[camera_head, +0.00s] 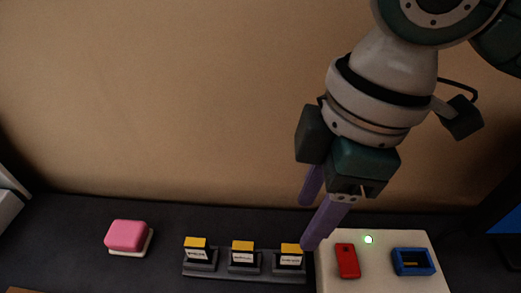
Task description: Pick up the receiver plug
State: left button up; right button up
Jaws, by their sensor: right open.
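Three dark plug-like pieces with yellow tops and white labels stand in a row in a dark rack (215,274): a left one (196,249), a middle one (243,252) and a right one (291,254). The labels are too small to read, so I cannot tell which is the receiver plug. My right gripper (307,222) points down with its purple fingers apart and empty. Its fingertips are near the right piece, above and behind it and the left edge of the white box. My left gripper is not in view.
A white box (385,281) at the right carries a red block (347,261), a lit green light (368,239) and a blue-framed socket (413,262). A pink block on a pale base (127,236) lies at the left. The dark table between it and the rack is clear.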

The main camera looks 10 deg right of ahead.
aim_at(295, 249)
jog(key=f, duration=0.3)
jog(key=f+b, duration=0.1)
jog(key=f, duration=0.2)
jog(key=a+f+b, duration=0.1)
jog(key=f, duration=0.3)
grip_shut()
dwell(0.4)
